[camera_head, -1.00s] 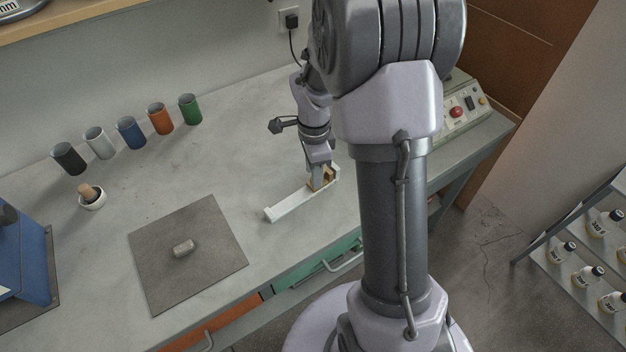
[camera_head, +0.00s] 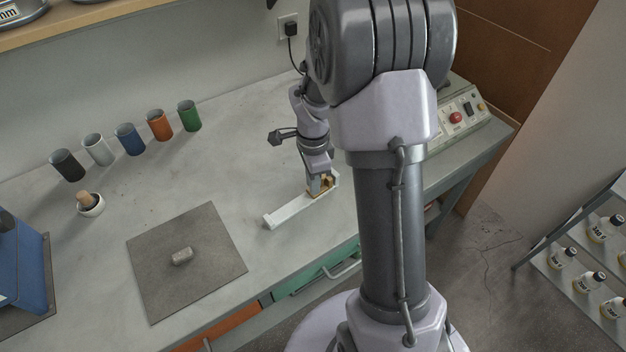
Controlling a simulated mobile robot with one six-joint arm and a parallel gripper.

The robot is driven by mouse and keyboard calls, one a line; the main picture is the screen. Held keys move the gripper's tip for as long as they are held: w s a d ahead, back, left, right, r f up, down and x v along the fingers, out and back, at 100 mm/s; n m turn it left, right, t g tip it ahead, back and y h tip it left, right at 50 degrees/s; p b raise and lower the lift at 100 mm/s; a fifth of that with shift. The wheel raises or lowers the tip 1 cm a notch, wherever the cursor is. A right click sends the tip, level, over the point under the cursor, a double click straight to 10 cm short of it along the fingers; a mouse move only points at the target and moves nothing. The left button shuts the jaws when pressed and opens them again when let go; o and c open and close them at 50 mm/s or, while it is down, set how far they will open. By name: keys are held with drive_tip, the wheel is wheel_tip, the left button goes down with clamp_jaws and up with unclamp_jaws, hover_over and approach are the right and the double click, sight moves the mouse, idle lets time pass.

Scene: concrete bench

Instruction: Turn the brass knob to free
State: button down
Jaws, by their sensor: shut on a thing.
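The brass knob (camera_head: 329,181) sits at the right end of a long white bar-shaped housing (camera_head: 287,214) that lies on the bench. My gripper (camera_head: 319,187) points down at that end and is shut on the brass knob. The fingers hide part of the knob, so its exact turn angle cannot be told. No label for "free" can be read at this size.
A grey mat (camera_head: 190,290) with a small block (camera_head: 181,256) lies left of the housing. Several coloured cups (camera_head: 130,139) and a mortar (camera_head: 91,206) stand behind. A control panel (camera_head: 459,119) is at right. The bench between cups and housing is clear.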

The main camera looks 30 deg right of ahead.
drive_tip(key=n+p, duration=0.2)
drive_tip(key=n, duration=0.4)
drive_tip(key=shift+r, duration=0.15)
drive_tip(key=shift+n+p, duration=0.95)
drive_tip(key=shift+n, duration=1.75)
drive_tip(key=c, duration=1.4)
unclamp_jaws()
drive_tip(key=shift+o, duration=0.2)
wheel_tip(320, 180, up, 17)
drive_tip(key=p, duration=0.6)
drive_tip(key=shift+p, duration=0.3)
drive_tip(key=shift+r, duration=0.1)
